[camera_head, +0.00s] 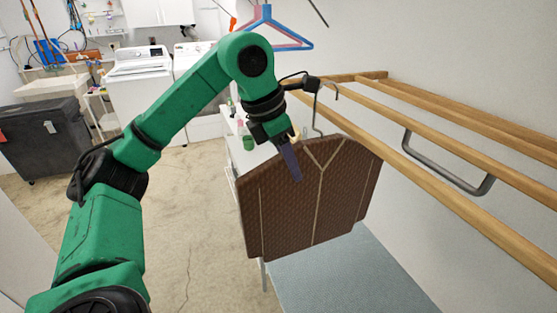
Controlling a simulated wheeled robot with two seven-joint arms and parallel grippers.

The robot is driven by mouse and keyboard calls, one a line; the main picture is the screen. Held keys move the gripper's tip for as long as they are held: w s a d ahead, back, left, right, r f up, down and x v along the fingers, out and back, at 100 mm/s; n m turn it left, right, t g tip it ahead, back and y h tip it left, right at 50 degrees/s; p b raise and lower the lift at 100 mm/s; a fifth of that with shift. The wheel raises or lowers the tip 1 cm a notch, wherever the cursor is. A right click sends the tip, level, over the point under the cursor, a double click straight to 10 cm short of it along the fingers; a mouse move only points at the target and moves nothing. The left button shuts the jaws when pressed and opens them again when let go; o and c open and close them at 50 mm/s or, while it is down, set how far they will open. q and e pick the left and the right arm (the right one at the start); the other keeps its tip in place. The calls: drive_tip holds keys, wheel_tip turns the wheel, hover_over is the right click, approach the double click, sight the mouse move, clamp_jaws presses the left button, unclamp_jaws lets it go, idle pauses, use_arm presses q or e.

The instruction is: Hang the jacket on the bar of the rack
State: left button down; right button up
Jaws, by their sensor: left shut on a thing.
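The brown jacket (290,205) hangs upright on a hanger, with its metal hook (317,110) showing above the collar. The wooden rack (450,150) runs along the right wall with several parallel bars. The hook is close to the left end of the rack's bars; I cannot tell whether it rests on a bar. My left gripper (290,158) is shut at the jacket's upper left shoulder, with a finger in front of the cloth. What lies between its fingers is partly hidden. My right gripper is not in view.
A blue-grey ironing-board-like surface (345,275) lies below the jacket. Blue and pink hangers (275,30) hang at the top. White washing machines (140,80) and a dark bin (45,140) stand at the back left. The floor (195,220) in the middle is clear.

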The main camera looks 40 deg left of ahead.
use_arm(q)
drive_tip(key=b+x, duration=0.1)
drive_tip(key=x, duration=0.1)
drive_tip(key=b+x, duration=0.2)
drive_tip(key=shift+s+a+f, duration=0.1)
drive_tip(key=shift+s+a, duration=0.1)
drive_tip(key=shift+s, duration=0.05)
drive_tip(key=shift+c, duration=2.4)
unclamp_jaws()
drive_tip(key=shift+s, duration=0.1)
